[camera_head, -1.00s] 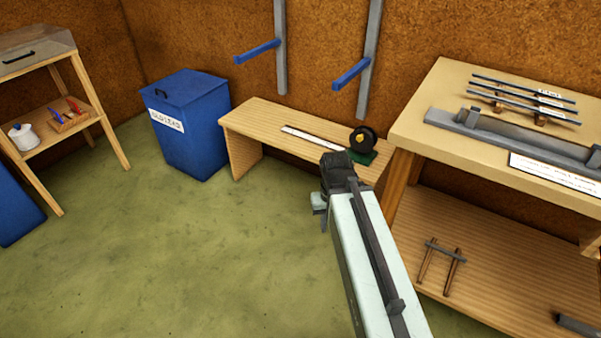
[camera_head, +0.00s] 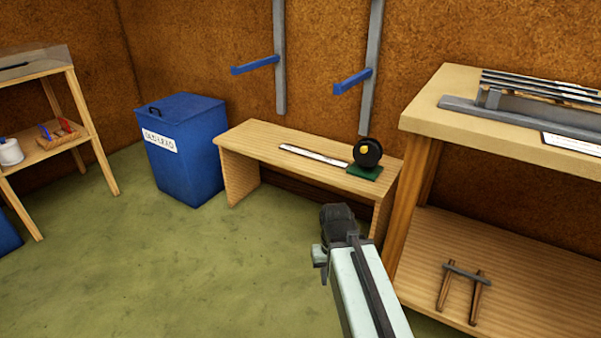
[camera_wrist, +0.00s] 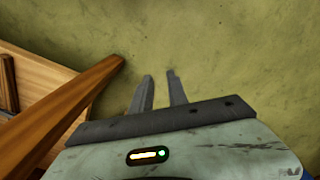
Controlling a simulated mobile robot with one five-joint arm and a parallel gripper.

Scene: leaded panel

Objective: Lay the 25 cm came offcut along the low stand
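My gripper (camera_wrist: 160,76) shows in the wrist view with its two fingers a little apart. Nothing is between them, and only green floor lies beyond. In the head view my arm reaches forward in front of the low wooden bench (camera_head: 260,148), which may be the low stand. A thin pale strip (camera_head: 313,154) lies on that bench. I cannot tell which piece is the 25 cm came offcut, as no length can be read.
Beside the strip is a black reel (camera_head: 367,153) on a green base. The right worktable (camera_head: 440,110) carries several grey strips (camera_head: 540,88). A blue bin (camera_head: 182,165) stands left of the bench. A wooden table leg (camera_wrist: 85,95) is close left of my fingers. The floor ahead is clear.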

